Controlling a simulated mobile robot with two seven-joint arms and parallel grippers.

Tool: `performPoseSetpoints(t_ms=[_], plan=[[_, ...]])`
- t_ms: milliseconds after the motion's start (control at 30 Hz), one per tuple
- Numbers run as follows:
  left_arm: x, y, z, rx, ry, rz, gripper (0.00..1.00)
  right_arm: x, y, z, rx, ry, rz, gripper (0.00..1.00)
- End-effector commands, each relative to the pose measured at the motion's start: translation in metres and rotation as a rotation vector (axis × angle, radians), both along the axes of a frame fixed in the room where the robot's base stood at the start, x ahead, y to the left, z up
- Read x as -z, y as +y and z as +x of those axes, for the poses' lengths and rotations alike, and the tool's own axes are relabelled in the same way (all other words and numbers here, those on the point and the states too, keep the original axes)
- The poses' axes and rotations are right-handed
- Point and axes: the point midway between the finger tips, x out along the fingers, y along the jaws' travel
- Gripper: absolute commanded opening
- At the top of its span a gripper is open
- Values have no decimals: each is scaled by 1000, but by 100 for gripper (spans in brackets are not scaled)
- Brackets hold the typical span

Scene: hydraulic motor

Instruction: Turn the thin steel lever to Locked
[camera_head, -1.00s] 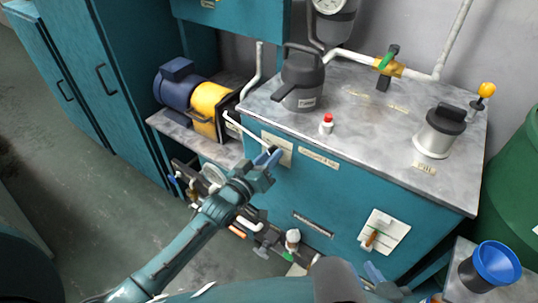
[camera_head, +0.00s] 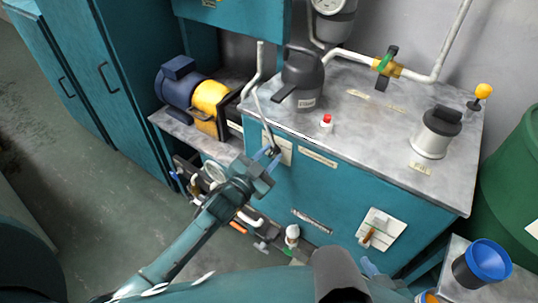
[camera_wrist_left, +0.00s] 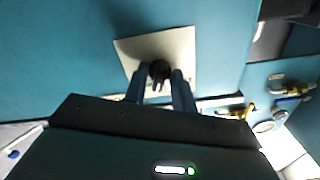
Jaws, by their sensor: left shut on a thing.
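The thin steel lever (camera_head: 262,115) is a long pale rod on the front of the teal cabinet. It points up and slightly left from its pivot on a pale label plate (camera_head: 285,152). My left gripper (camera_head: 267,154) is at the lever's lower end and shut on it. In the left wrist view, my left fingers (camera_wrist_left: 160,88) are on both sides of the dark pivot hub (camera_wrist_left: 159,70), in front of the plate (camera_wrist_left: 182,48). The plate's lettering is unreadable. My right gripper (camera_head: 370,267) shows only partly at the bottom, largely hidden by my arm.
A blue and yellow motor (camera_head: 190,88) stands left of the lever. A plate with an orange-handled switch (camera_head: 378,229) is lower right.

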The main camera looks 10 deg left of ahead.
Motion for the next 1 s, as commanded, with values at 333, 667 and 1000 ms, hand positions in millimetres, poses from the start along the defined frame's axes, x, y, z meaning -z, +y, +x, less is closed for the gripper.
performPoseSetpoints(t_ms=[333,667,1000], plan=[[0,1,0,0,-99,238,3,0,0,-1,-1,1,1,31],[0,0,0,1,-143,348,3,0,1,-1,-1,1,3,31],[0,0,0,1,-151,366,3,0,0,0,0,-1,4,31]])
